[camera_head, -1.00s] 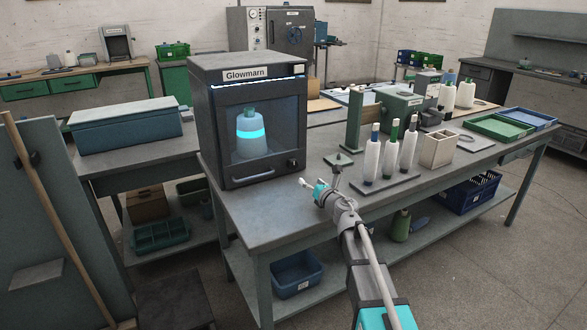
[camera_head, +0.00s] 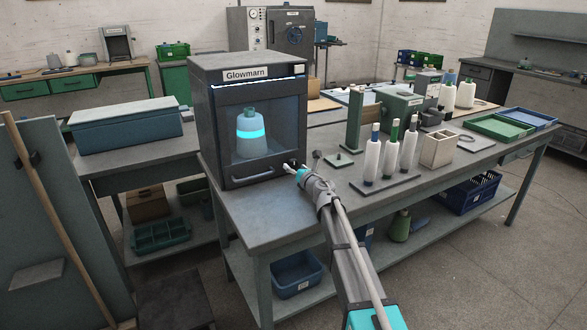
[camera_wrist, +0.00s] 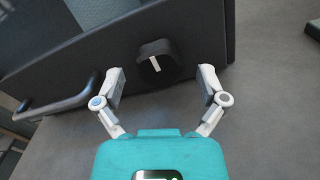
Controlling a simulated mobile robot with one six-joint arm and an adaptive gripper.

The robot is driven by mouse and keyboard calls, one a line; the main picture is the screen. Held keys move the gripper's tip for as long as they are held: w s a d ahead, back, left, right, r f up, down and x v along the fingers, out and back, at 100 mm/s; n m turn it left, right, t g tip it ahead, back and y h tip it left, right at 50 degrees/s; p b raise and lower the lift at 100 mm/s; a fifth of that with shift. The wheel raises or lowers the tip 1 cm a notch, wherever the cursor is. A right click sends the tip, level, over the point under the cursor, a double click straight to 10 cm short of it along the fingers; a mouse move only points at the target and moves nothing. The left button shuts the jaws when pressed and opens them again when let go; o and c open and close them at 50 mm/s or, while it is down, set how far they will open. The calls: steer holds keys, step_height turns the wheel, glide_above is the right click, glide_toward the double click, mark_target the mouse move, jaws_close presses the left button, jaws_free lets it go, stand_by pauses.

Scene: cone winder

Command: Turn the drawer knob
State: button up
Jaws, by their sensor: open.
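The knob (camera_wrist: 157,62) is a dark round dial with a white mark on the black lower front of the Glowmarn cabinet (camera_head: 205,130). In the wrist view it lies just beyond my open fingertips, roughly centred between them, with no contact visible. My gripper (camera_wrist: 161,78) is open and empty. In the head view my gripper (camera_head: 288,168) is at the lower right corner of the cabinet front and partly covers the knob. A bar handle (camera_wrist: 65,104) is left of the knob in the wrist view.
The grey bench (camera_head: 250,215) is clear in front of the cabinet. Several white bobbins (camera_head: 390,155) stand on a dark plate to the right of my arm. A beige box (camera_head: 437,150) and a green tray (camera_head: 500,128) are farther right.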

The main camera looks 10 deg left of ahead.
steer(key=c, duration=1.1)
steer(key=shift+a, duration=0.15)
steer(key=shift+c, duration=0.3)
